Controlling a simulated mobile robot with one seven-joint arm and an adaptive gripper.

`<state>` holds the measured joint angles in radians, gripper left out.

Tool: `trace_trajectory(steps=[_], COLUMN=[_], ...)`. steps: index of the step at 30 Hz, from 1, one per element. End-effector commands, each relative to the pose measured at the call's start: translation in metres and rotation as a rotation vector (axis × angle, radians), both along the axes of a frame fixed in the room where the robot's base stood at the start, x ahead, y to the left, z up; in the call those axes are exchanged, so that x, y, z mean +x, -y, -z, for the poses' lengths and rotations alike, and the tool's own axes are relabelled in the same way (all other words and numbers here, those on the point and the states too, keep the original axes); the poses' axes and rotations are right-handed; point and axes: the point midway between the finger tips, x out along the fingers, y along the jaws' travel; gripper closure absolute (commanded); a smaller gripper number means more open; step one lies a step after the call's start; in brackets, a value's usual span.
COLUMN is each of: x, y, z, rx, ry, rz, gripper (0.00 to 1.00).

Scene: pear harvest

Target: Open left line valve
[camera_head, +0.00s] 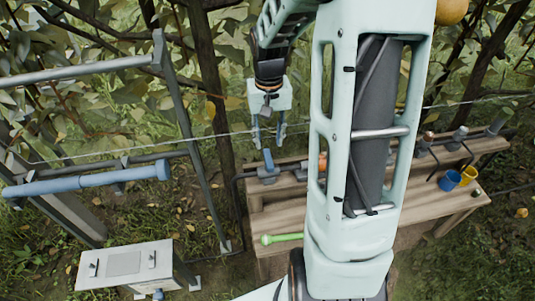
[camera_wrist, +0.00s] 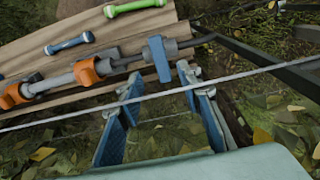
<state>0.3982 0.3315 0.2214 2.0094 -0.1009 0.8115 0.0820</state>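A grey pipe line runs along the wooden bench (camera_head: 390,236). At its left end in the head view is a valve with a blue lever (camera_head: 268,160). In the wrist view the blue lever (camera_wrist: 160,58) stands across the pipe, just beyond the fingertips. Valves with orange handles (camera_wrist: 88,72) sit farther along the same pipe; one orange part (camera_head: 322,162) shows beside my arm. My gripper (camera_head: 268,138) hangs above the blue lever, fingers pointing down. In the wrist view my gripper (camera_wrist: 160,82) is open and empty, with the lever apart from both fingers.
A thin wire (camera_wrist: 240,75) crosses in front of the fingers. A green-handled tool (camera_head: 282,238) and a blue one (camera_wrist: 69,43) lie on the bench. A metal frame (camera_head: 185,130) and grey box (camera_head: 125,264) are left.

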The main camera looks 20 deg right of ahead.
Motion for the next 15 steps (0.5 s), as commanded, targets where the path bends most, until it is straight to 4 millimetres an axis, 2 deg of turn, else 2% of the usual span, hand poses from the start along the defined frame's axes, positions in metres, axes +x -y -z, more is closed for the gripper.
trace_trajectory(steps=[1, 6, 10, 15], x=[-0.001, -0.001, 0.0, 0.0], y=[0.0, -0.001, -0.001, -0.001], z=[0.013, 0.045, 0.063, 0.074], rx=[0.002, 0.002, 0.001, 0.001], ry=[-0.005, -0.004, -0.002, 0.0], rz=[0.0, -0.001, -0.001, -0.001], gripper=[0.67, 0.67, 0.67, 0.67])
